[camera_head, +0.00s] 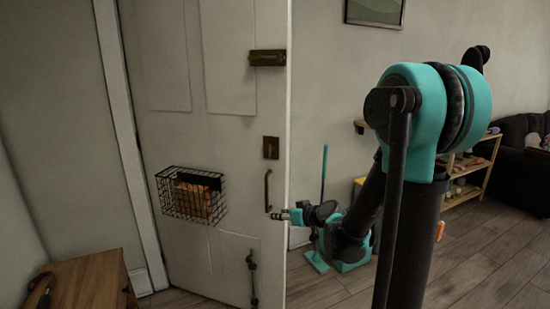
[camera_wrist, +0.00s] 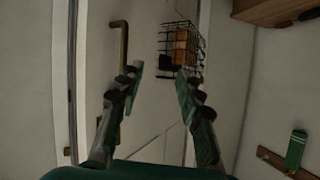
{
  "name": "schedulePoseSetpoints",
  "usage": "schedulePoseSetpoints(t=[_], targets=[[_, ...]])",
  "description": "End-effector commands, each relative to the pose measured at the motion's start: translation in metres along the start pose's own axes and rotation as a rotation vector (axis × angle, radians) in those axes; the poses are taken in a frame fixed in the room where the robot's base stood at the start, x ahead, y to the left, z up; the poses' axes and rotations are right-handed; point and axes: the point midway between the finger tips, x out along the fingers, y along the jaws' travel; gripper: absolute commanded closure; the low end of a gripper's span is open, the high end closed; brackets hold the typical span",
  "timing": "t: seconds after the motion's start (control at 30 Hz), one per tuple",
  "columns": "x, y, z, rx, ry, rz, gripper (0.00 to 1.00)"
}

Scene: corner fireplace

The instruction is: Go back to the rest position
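My gripper (camera_wrist: 160,73) is open and empty in the wrist view, with its two dark fingers spread apart. In the head view my gripper (camera_head: 280,215) is small, at the end of my black and teal arm, and points left near the white door's (camera_head: 220,120) edge. It appears just below the door's brass pull handle (camera_head: 267,190); I cannot tell the exact gap. The handle also shows in the wrist view (camera_wrist: 123,45), left of the fingers. The forward part of my arm is partly hidden behind its large near link.
A black wire basket (camera_head: 190,195) with orange-brown contents hangs on the door. A wooden cabinet (camera_head: 88,282) stands at lower left. A teal broom (camera_head: 324,170) stands behind my arm. A wooden shelf (camera_head: 475,170) and dark sofa (camera_head: 525,160) are at right. Floor at lower right is clear.

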Motion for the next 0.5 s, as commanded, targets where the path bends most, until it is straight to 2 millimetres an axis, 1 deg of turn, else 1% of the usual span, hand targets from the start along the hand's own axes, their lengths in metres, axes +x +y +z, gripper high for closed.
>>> schedulePoseSetpoints(t=[0.03, 0.17, 0.2, 0.27, 0.3, 0.37, 0.4, 0.5], targets=[[-0.015, -0.004, 0.014, 0.018, -0.056, 0.01, 0.64], [-0.054, -0.008, 0.057, 0.086, -0.217, 0.06, 0.64], [-0.067, -0.009, 0.072, 0.108, -0.267, 0.083, 0.64], [-0.087, -0.009, 0.093, 0.146, -0.34, 0.124, 0.64], [-0.102, -0.008, 0.108, 0.172, -0.388, 0.158, 0.64], [-0.124, -0.006, 0.13, 0.211, -0.457, 0.214, 0.64], [-0.138, -0.004, 0.144, 0.237, -0.499, 0.254, 0.64], [-0.172, 0.0, 0.174, 0.297, -0.587, 0.353, 0.64]])
